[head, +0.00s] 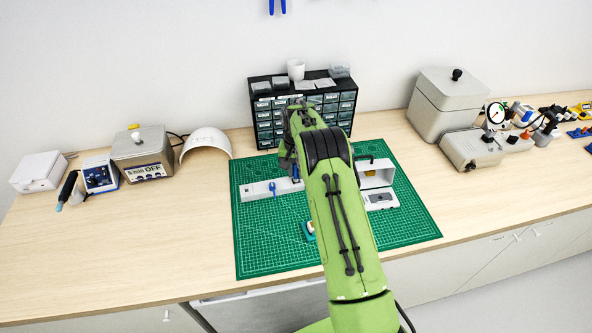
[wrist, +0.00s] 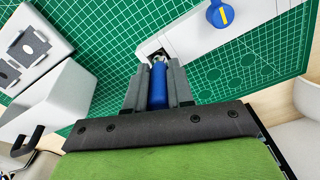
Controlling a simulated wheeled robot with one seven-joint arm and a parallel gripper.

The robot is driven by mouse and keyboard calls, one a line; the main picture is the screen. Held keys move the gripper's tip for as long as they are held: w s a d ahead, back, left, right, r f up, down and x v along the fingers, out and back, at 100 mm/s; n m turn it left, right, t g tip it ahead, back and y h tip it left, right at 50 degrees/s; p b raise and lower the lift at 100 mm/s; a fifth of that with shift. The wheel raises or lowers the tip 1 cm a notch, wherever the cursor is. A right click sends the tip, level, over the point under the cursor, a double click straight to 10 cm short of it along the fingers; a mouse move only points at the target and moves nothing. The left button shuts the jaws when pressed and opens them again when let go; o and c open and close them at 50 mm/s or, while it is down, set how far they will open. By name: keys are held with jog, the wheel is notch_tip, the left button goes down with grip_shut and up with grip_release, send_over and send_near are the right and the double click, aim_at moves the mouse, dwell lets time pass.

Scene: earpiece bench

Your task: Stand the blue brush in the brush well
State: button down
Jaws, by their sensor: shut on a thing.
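The blue brush (wrist: 158,88) is in my gripper (wrist: 158,95), its blue handle between the two grey fingers in the wrist view. Its far end reaches a dark square opening, which looks like the brush well (wrist: 147,49), at the end of a long white block (wrist: 190,38). I cannot tell whether the tip is inside the opening or just above it. In the head view the white block (head: 262,189) lies on the green mat, and my arm hides most of the gripper and brush.
A blue knob with a yellow stripe (wrist: 220,14) stands on the white block. The green cutting mat (head: 270,250) has free room at front left. A white device with a handle (head: 376,173) stands right of my arm. A drawer cabinet (head: 262,115) stands behind.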

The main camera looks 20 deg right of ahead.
jog(key=shift+f, duration=0.2)
jog(key=c, duration=0.9)
grip_release()
